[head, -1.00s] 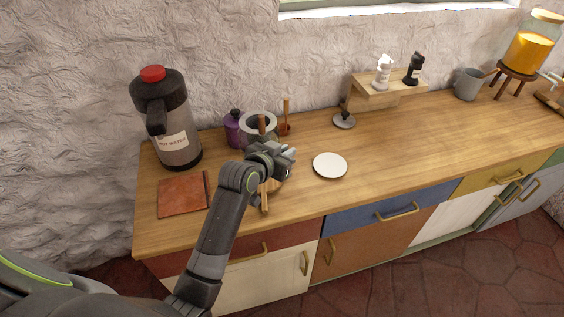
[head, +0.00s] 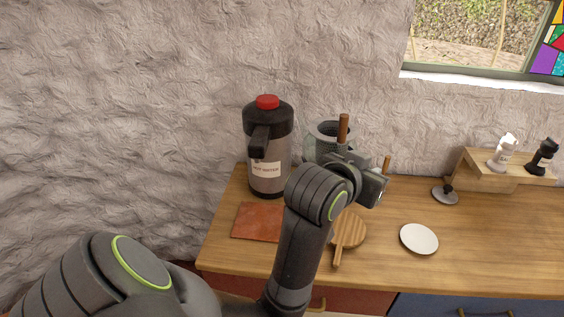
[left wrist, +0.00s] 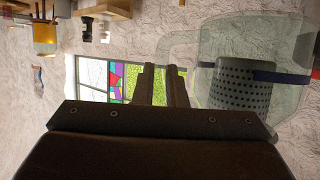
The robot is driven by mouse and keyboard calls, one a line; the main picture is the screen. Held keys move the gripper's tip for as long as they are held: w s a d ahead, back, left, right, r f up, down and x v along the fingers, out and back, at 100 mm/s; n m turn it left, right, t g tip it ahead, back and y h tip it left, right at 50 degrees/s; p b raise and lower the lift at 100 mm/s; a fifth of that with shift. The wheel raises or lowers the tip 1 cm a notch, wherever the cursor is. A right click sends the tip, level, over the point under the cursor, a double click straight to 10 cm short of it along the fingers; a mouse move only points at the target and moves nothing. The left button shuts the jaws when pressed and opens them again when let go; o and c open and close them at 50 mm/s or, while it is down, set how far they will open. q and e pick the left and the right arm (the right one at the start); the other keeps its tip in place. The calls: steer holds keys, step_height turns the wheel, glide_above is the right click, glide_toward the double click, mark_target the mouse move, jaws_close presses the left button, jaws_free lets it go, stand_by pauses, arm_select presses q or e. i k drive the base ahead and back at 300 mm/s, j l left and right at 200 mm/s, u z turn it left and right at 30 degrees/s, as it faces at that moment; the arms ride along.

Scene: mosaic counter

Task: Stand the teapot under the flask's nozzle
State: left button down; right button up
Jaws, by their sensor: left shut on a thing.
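The flask (head: 268,165), with a red cap, dark nozzle (head: 259,140) and "hot water" label, stands at the counter's left end. The clear glass teapot (head: 310,147) with a grey strainer is just right of the flask, partly hidden by my arm. In the left wrist view the teapot's perforated strainer (left wrist: 240,88) is at the right, inside the glass. My left gripper (head: 366,182) is shut on the teapot's handle; its fingers (left wrist: 164,86) sit close together in the left wrist view. My right gripper is not in view.
A reddish-brown mat (head: 258,221) lies in front of the flask. A round wooden board (head: 349,230) and a white plate (head: 419,239) lie to its right. A wooden shelf (head: 487,178) with two shakers stands farther right.

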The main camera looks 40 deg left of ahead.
mark_target(262, 220)
steer(key=i+l, duration=0.15)
steer(key=l, duration=0.15)
steer(key=i+l, duration=0.15)
steer(key=l, duration=0.15)
steer(key=i+l, duration=0.15)
steer(key=l, duration=0.15)
steer(key=i+l+u, duration=0.1)
steer(key=l, duration=0.2)
steer(key=i+l+u, duration=0.1)
steer(key=u, duration=0.95)
steer(key=i+u, duration=0.15)
steer(key=i, duration=0.3)
